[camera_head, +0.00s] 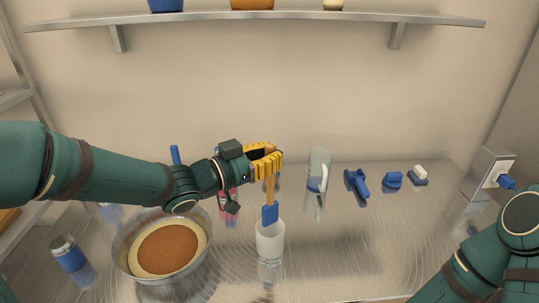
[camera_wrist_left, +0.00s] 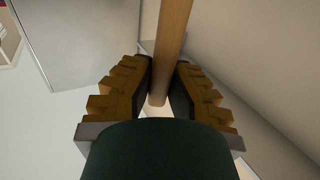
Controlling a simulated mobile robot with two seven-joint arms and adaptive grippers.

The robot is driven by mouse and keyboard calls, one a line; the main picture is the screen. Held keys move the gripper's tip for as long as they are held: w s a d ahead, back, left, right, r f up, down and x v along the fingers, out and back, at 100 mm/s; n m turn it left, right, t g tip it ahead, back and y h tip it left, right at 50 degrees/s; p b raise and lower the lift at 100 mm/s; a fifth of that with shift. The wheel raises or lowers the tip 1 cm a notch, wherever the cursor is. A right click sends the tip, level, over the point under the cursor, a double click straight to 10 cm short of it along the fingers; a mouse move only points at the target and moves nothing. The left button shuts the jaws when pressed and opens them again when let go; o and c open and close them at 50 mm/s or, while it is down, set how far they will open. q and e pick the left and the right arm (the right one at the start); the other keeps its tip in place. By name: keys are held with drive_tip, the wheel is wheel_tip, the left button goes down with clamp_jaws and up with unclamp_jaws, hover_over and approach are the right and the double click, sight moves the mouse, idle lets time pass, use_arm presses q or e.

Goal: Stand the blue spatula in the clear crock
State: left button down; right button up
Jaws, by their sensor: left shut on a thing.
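The blue spatula (camera_head: 270,214) hangs head down from my left gripper (camera_head: 266,163), its wooden handle upright. In the left wrist view the handle (camera_wrist_left: 170,40) runs between the two yellow fingers of the gripper (camera_wrist_left: 160,92). The clear crock (camera_head: 270,243), a whitish see-through cup, stands upright on the counter directly below. The lower end of the blue head overlaps the crock's rim in the head view. I cannot tell whether it is inside the mouth or just above it. My right gripper is out of view; only part of that arm shows at lower right.
A metal bowl (camera_head: 120,262) with brown contents stands left of the crock, beside a blue-and-white jar (camera_head: 70,258). A clear pitcher (camera_head: 319,170) stands behind right. Blue items (camera_head: 356,184) lie farther right. The counter right of the crock is clear. A shelf (camera_head: 250,18) spans the wall above.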

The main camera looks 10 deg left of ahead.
sight(267, 195)
use_arm(q)
drive_tip(key=shift+f+b, duration=1.3)
drive_tip(key=shift+f, duration=0.25)
drive_tip(key=shift+f+b, duration=1.1)
drive_tip(key=shift+f, duration=0.25)
drive_tip(key=shift+f+b, duration=2.2)
drive_tip(key=shift+f, duration=0.35)
drive_tip(key=c, duration=1)
unclamp_jaws()
drive_tip(key=shift+a, duration=0.1)
drive_tip(key=shift+p+v, duration=0.4)
drive_tip(key=shift+v, duration=1.05)
